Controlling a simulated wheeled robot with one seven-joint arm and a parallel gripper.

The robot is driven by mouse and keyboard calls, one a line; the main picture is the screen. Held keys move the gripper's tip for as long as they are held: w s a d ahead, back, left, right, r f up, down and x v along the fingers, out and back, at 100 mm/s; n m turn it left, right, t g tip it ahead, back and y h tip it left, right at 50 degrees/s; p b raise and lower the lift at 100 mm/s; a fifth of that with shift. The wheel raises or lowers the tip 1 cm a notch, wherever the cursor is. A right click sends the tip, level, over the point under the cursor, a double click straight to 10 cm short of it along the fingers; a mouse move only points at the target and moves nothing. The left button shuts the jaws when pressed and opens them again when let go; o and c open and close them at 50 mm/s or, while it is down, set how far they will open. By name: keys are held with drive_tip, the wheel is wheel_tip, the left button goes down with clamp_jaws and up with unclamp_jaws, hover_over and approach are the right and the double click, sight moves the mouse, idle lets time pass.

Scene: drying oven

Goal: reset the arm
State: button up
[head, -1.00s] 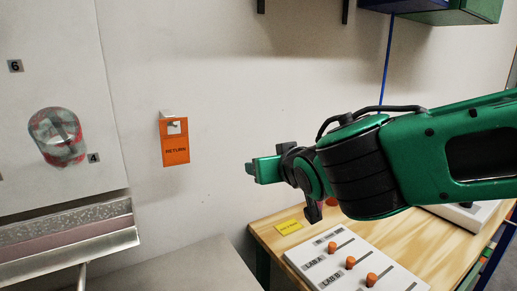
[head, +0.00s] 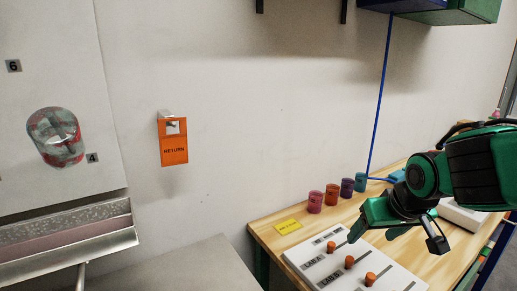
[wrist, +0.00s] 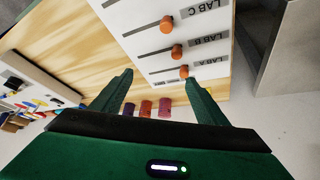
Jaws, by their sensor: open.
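My arm is green and black and reaches in from the right in the head view. My gripper (head: 372,228) is above the wooden table, over the right part of the white slider panel. In the wrist view my gripper (wrist: 160,98) shows two green fingers spread apart with nothing between them. The slider panel (head: 318,262) has several orange knobs and labels, LAB A and LAB B among them. It also shows in the wrist view (wrist: 200,60), with LAB C readable.
Several small coloured cups (head: 331,194) stand along the table's back edge, close behind my gripper. A yellow label (head: 288,226) lies on the wooden table (head: 268,234).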

drive_tip(key=s+d+f+m+g, duration=0.1)
drive_tip(key=s+d+m+g, duration=0.2)
drive_tip(key=s+d, duration=0.4)
drive_tip(key=s+d+f+m+g, duration=0.2)
drive_tip(key=s+d, duration=0.5)
drive_tip(key=s, duration=0.6)
drive_tip(key=shift+s+f+m+g, duration=0.35)
drive_tip(key=shift+m+g, duration=0.15)
drive_tip(key=shift+m, duration=0.4)
drive_tip(key=shift+w, duration=0.15)
drive_tip(key=shift+w+f, duration=0.2)
drive_tip(key=shift+w, duration=0.3)
